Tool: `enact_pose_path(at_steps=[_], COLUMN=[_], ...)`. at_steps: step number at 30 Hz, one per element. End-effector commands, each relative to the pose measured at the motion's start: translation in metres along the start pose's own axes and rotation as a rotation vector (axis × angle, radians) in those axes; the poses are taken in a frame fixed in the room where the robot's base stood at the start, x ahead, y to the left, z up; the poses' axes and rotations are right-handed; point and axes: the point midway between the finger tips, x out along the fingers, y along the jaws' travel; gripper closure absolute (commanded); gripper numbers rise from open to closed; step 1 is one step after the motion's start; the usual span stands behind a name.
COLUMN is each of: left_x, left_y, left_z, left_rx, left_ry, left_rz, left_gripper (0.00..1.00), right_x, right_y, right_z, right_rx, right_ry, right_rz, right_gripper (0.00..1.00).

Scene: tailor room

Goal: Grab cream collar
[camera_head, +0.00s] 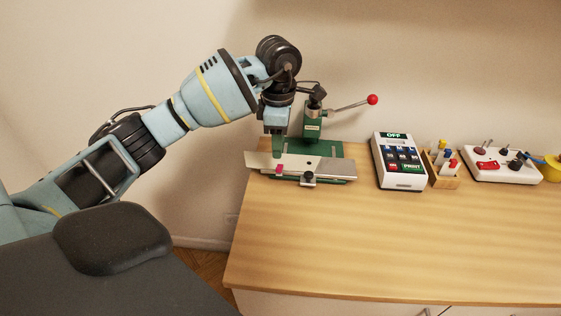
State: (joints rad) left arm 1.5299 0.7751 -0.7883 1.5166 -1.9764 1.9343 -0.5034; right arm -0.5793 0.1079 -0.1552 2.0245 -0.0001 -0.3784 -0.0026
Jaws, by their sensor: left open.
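A flat cream piece (257,160), which looks like the cream collar, lies at the left end of the green press (312,128) at the back left of the table. It sticks out past the press's metal plate (335,168). My left gripper (278,152) reaches down from above, just over the cream piece's right part and beside the press column. It is open. Its fingers are seen nearly edge-on, and I cannot tell whether they touch the piece. My right gripper is not in view.
The press has a lever with a red knob (372,99). A white keypad device (399,161), a small wooden holder (443,168) and a white control box (500,165) stand to its right. The front of the wooden table (400,240) is clear.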

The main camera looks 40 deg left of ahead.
Motion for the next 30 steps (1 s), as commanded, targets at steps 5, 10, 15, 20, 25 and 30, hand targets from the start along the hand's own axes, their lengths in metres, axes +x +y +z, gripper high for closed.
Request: enact_pose_path(at_steps=[5,10,15,20,25,30], left_x=[0.017,0.021,0.044,0.063,0.069,0.069], left_y=[-0.001,-0.001,-0.002,-0.001,-0.001,-0.001], left_z=[0.0,0.001,0.001,0.002,0.002,0.002], left_rx=[0.001,0.001,0.0,0.0,0.001,0.001], left_ry=[-0.001,0.0,0.001,0.0,-0.002,-0.002], left_rz=[-0.002,-0.002,-0.004,-0.002,0.0,0.0], left_gripper=[0.57,0.57,0.57,0.57,0.57,0.58], right_x=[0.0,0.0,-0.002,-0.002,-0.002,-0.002], right_y=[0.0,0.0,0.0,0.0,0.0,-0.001], right_z=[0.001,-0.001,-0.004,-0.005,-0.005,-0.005], right_rx=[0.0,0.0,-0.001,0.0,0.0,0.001], right_ry=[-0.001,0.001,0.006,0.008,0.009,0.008], right_rz=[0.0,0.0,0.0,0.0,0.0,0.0], right_gripper=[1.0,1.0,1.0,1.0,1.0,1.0])
